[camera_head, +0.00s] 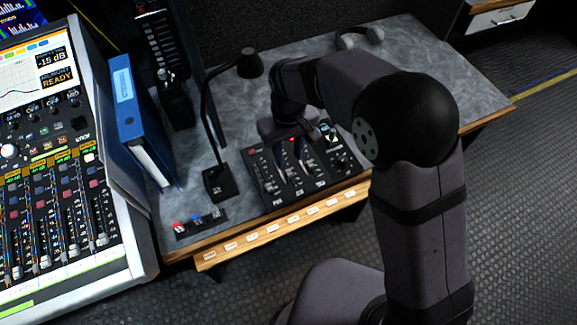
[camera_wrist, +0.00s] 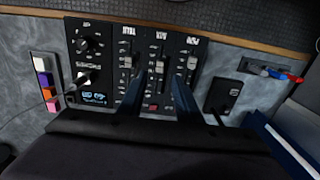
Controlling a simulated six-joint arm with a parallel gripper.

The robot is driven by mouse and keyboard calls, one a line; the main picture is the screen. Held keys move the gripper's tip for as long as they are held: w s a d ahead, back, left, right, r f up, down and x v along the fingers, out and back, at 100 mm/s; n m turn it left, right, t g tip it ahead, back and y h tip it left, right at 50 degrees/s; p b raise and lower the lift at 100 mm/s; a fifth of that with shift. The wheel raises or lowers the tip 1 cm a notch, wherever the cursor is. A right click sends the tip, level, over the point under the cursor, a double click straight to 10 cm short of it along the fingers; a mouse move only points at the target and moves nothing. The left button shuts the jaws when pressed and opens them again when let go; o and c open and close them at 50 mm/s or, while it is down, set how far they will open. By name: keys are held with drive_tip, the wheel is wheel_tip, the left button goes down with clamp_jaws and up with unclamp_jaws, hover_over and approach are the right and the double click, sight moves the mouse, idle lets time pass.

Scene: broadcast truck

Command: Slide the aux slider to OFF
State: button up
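A black control panel (camera_head: 268,178) with a few sliders lies on the grey desk; it also shows in the wrist view (camera_wrist: 108,62). The aux slider (camera_wrist: 159,68) looks to be the middle one of three, with a light knob partway along its slot; its label is too small to read surely. My gripper (camera_wrist: 159,84) is open over the panel. Its two dark fingers stand apart, one on each side of the middle slider in the picture; I cannot tell whether they touch it. In the head view my gripper (camera_head: 300,150) partly covers the panel.
A gooseneck microphone (camera_head: 217,183) stands left of the panel. A blue binder (camera_head: 135,120) and a mixing console (camera_head: 55,190) are farther left. Headphones (camera_head: 362,36) lie at the back of the desk. The right part of the desk is clear.

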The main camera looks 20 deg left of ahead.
sight(288, 172)
drive_tip(key=shift+f+p, duration=0.4)
drive_tip(key=shift+f, duration=3.15)
clamp_jaws()
